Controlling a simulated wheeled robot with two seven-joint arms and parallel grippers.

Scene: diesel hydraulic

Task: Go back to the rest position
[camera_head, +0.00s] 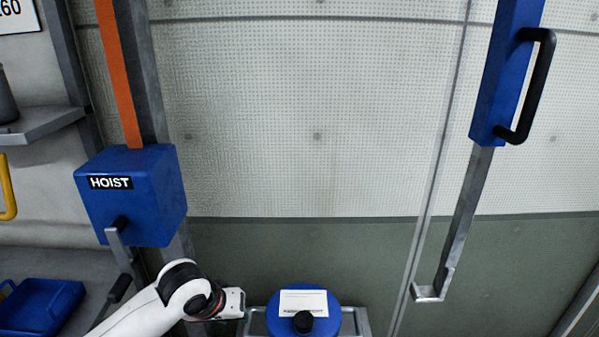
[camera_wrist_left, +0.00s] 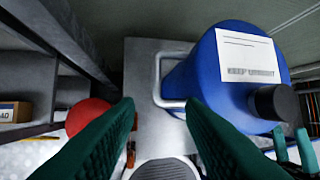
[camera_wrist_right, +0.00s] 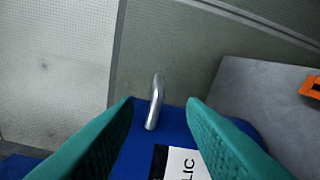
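My left arm comes in from the lower left of the head view, and its gripper (camera_head: 232,304) is just left of a blue canister (camera_head: 275,308). In the left wrist view the left gripper's green fingers (camera_wrist_left: 162,105) are spread with nothing held between them. The same canister (camera_wrist_left: 212,75), with a white label and black cap, is ahead to the right. My right gripper is outside the head view. In the right wrist view its green fingers (camera_wrist_right: 160,102) are spread, and a bent metal handle (camera_wrist_right: 154,105) on a blue object (camera_wrist_right: 180,122) shows in the gap, seemingly ungripped.
A blue hoist box (camera_head: 150,200) with a crank handle stands left of centre. A blue lever with a black handle (camera_head: 540,85) hangs on a bar at right. A blue tray (camera_head: 45,305) is at lower left. A red round object (camera_wrist_left: 88,115) is near the left fingers.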

